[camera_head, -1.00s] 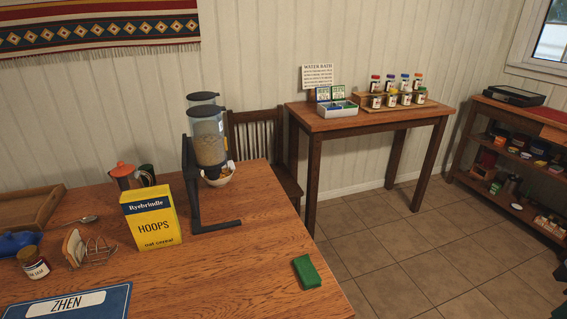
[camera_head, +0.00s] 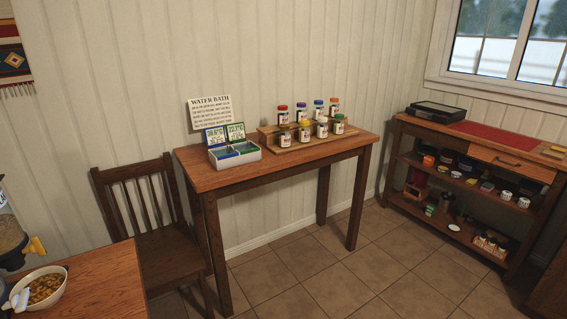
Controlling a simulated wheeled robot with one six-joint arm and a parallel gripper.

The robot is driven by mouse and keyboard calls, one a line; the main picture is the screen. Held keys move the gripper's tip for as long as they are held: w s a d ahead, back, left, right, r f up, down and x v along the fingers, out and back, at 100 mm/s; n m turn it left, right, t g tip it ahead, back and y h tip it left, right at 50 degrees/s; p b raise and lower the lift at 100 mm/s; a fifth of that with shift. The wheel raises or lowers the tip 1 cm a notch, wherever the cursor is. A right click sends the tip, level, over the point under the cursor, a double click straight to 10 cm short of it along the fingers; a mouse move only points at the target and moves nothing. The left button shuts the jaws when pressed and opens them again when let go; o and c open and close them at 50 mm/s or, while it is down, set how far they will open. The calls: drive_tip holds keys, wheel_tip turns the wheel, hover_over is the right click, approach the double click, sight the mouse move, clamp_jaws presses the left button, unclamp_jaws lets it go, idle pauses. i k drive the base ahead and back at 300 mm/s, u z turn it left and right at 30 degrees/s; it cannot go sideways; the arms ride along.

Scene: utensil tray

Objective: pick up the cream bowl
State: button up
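The cream bowl (camera_head: 54,296) stands upright on the wooden table at the lower left of the head view. It holds brown and golden cereal. A pale object (camera_head: 18,298) lies at the bowl's left side; I cannot tell what it is. The cereal dispenser (camera_head: 8,238) with a yellow knob is beside and behind the bowl, cut off by the left picture edge.
The bowl's table (camera_head: 108,285) is bare right of the bowl. A wooden chair (camera_head: 165,240) stands beyond it. A side table (camera_head: 290,163) carries spice jars and a divided box. A shelf unit (camera_head: 468,185) stands at the right. Tiled floor between is clear.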

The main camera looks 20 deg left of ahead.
sight(47, 285)
drive_tip(key=u, duration=0.05)
drive_tip(key=i, duration=1.2)
drive_tip(key=u, duration=0.65)
drive_tip(key=i, duration=0.65)
drive_tip(key=u, duration=1.3)
drive_tip(key=i, duration=0.65)
drive_tip(key=u, duration=0.6)
